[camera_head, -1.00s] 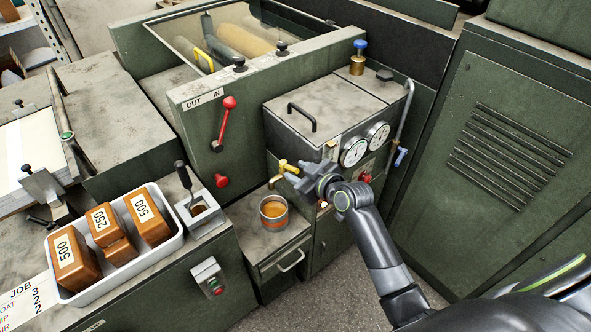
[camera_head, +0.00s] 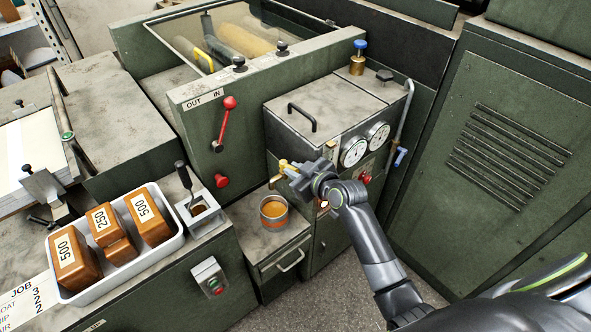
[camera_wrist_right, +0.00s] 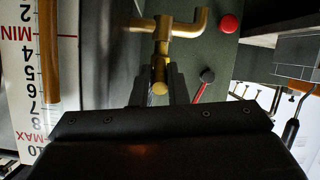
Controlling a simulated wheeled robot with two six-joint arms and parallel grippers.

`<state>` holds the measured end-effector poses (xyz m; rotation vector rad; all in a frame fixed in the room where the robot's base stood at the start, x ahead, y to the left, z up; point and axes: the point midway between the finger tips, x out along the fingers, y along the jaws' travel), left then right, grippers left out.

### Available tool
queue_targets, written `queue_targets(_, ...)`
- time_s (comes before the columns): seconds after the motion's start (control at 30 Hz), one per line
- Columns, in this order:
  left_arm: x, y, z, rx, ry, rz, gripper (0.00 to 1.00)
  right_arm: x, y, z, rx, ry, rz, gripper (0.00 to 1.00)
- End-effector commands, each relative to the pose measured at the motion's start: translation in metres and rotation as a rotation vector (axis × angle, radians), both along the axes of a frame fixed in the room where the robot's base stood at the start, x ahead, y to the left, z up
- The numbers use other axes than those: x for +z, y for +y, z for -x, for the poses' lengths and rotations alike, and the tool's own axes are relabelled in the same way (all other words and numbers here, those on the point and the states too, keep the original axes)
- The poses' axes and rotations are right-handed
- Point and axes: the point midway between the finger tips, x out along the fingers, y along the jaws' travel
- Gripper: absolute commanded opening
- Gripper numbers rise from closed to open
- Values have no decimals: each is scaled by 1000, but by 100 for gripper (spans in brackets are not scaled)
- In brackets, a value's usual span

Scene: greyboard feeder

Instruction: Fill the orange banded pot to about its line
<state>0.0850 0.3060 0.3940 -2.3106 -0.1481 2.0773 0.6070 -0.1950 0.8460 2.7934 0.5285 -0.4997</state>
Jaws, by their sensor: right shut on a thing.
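The orange banded pot (camera_head: 273,211) stands upright on the grey top of a small cabinet, below the tap's spout. It is a grey metal pot with an orange band, and orange-brown liquid shows inside it. Whether the liquid reaches a line cannot be told. My right gripper (camera_head: 290,171) is at the brass tap on the machine's front, above and right of the pot. In the right wrist view its fingers (camera_wrist_right: 160,88) are shut on the brass tap handle (camera_wrist_right: 160,70). The bent brass spout (camera_wrist_right: 200,20) shows beyond. My left gripper is out of view.
A sight gauge (camera_wrist_right: 30,80) marked MIN and MAX stands beside the tap. Two dials (camera_head: 354,151) are on the machine front near my wrist. A white tray (camera_head: 177,240) with brown weights lies at left. A drawer handle (camera_head: 291,261) sticks out below the pot.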

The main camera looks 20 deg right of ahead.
Motion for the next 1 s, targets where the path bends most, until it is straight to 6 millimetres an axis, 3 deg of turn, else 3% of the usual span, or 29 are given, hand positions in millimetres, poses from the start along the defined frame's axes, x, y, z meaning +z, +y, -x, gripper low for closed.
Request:
queue_targets(0.5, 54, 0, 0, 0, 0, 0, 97, 2, 11, 3, -225, 8, 1, 0)
queue_targets(1.0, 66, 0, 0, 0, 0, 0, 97, -1, 19, 4, -361, 3, 1, 0)
